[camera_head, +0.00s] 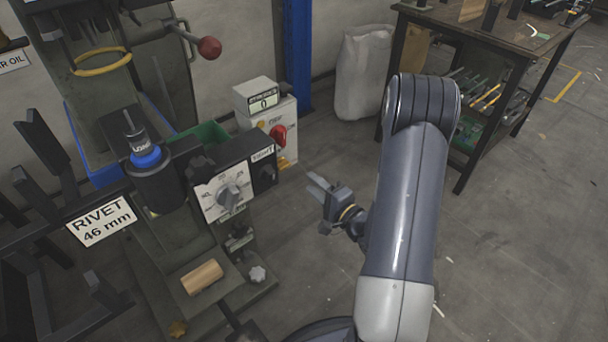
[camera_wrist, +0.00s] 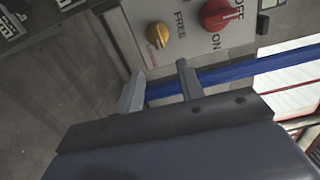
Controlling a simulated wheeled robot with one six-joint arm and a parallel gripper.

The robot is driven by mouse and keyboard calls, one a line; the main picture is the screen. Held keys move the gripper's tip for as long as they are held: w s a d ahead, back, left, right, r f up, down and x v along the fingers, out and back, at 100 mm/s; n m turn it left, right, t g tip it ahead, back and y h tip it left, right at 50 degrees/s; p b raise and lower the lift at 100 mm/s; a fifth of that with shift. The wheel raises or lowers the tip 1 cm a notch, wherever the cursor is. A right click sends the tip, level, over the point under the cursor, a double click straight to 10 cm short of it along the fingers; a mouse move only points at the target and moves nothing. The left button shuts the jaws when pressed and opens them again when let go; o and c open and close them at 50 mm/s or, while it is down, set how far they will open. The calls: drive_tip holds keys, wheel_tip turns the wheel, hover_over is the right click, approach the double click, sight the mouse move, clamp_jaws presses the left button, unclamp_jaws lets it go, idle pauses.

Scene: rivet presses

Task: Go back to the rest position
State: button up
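My gripper (camera_head: 316,184) is in the middle of the head view, in free air to the right of the rivet press, with its fingers pointing left. In the wrist view my gripper (camera_wrist: 160,80) has its two fingers apart with nothing between them, so it is open. The grey control box (camera_head: 285,122) with the red knob (camera_head: 278,136) lies beyond the fingertips. The wrist view shows this red knob (camera_wrist: 221,14) and a yellow knob (camera_wrist: 158,35) on its panel, apart from the fingers. My arm is bent, its elbow raised at the right.
The rivet press at left carries a dial panel (camera_head: 228,192), a blue-ringed tool (camera_head: 146,158) and a red ball lever (camera_head: 209,47). A white sack (camera_head: 362,75) and a workbench (camera_head: 490,28) stand behind. Right floor is clear.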

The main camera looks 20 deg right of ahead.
drive_tip(key=shift+s+d, duration=0.25)
drive_tip(key=shift+s, duration=0.45)
drive_tip(key=shift+w, duration=0.1)
drive_tip(key=b+x, duration=0.1)
drive_tip(key=x, duration=0.9)
drive_tip(key=shift+w+a, duration=0.15)
drive_tip(key=shift+w, duration=0.2)
